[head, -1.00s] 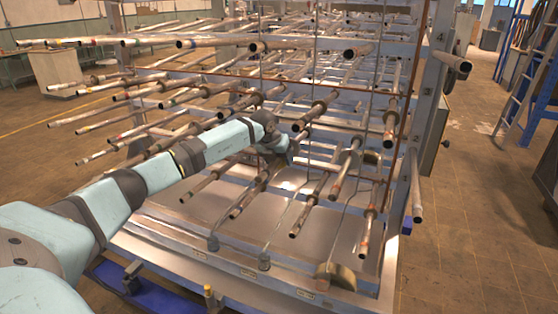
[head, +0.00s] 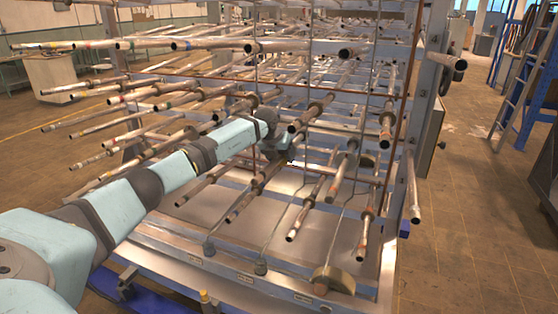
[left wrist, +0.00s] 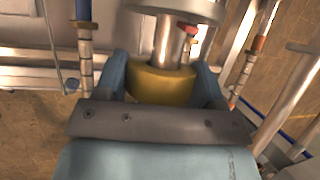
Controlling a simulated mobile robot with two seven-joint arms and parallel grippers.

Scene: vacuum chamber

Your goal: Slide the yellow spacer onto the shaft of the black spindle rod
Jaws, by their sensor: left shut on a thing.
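The yellow spacer (left wrist: 160,84) is a thick ring between the two fingers of my left gripper (left wrist: 162,78) in the left wrist view. The gripper is shut on it. A shiny metal shaft (left wrist: 168,42) with a wider round collar stands just beyond the spacer, in line with it. I cannot tell whether the spacer is around this shaft or only in front of it. In the head view my left gripper (head: 279,152) reaches in among the rack's rods, and the spacer is hidden there. No rod stands out as black. My right gripper is not in view.
A metal rack with many protruding rods (head: 345,175) surrounds the left gripper closely. A brass-coloured disc (head: 334,280) sits low at the rack's front. A blue ladder (head: 540,80) stands at the right. The tiled floor (head: 470,230) on the right is clear.

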